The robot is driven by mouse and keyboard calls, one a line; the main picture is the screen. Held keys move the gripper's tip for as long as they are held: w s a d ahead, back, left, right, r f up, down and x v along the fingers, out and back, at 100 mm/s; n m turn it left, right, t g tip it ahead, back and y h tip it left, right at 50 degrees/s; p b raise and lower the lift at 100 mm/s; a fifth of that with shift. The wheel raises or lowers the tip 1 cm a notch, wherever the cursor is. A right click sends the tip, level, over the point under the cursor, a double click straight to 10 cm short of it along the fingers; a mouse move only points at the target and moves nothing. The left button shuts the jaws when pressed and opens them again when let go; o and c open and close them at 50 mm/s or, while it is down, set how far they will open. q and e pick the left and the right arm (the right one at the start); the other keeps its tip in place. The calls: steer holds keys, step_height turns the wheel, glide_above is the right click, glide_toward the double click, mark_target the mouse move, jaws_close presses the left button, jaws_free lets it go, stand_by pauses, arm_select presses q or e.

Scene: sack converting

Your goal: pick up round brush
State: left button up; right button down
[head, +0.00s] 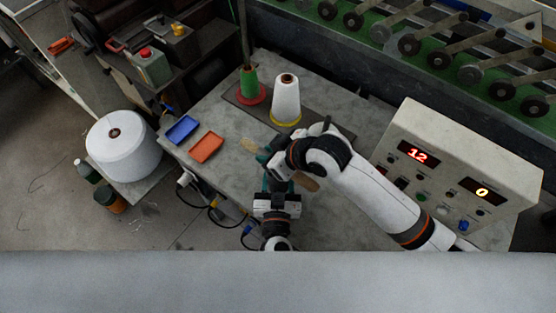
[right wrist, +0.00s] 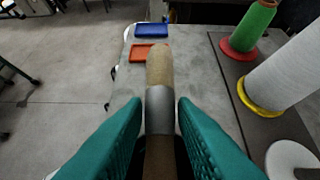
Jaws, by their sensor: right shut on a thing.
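The round brush (head: 248,145) has a tan bristle head, a grey metal ferrule and a brown wooden handle. In the right wrist view the brush (right wrist: 159,68) lies lengthwise between the teal fingers, bristles pointing ahead. My right gripper (head: 264,157) is shut on it at the ferrule and handle, over the table's front part. In the head view the handle end shows below my right wrist, and the fingers hide the brush's middle. My left gripper (head: 275,186) is just below in the picture; its fingers are partly hidden and their opening is unclear.
A blue tray (head: 182,130) and an orange tray (head: 206,147) lie on the table (head: 230,125) at left. A green spool (head: 249,81) and a white cone (head: 286,100) stand on a dark mat behind. A control box (head: 455,165) stands at right. A large white roll (head: 122,147) is at far left.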

steer(key=shift+r, duration=0.1)
step_height(320, 180, up, 9)
steer(key=shift+w+a+r, duration=0.1)
step_height(320, 180, up, 2)
steer(key=w+a+t+y, duration=0.3)
step_height(320, 180, up, 5)
steer(key=t+y, duration=0.6)
steer(key=y, duration=0.2)
glide_above(268, 154)
steer(key=w, duration=0.2)
steer(key=s+d+r+t+y, duration=0.2)
steer(key=s+d+y, duration=0.2)
steer(key=s, duration=0.1)
steer(key=shift+f, duration=7.1)
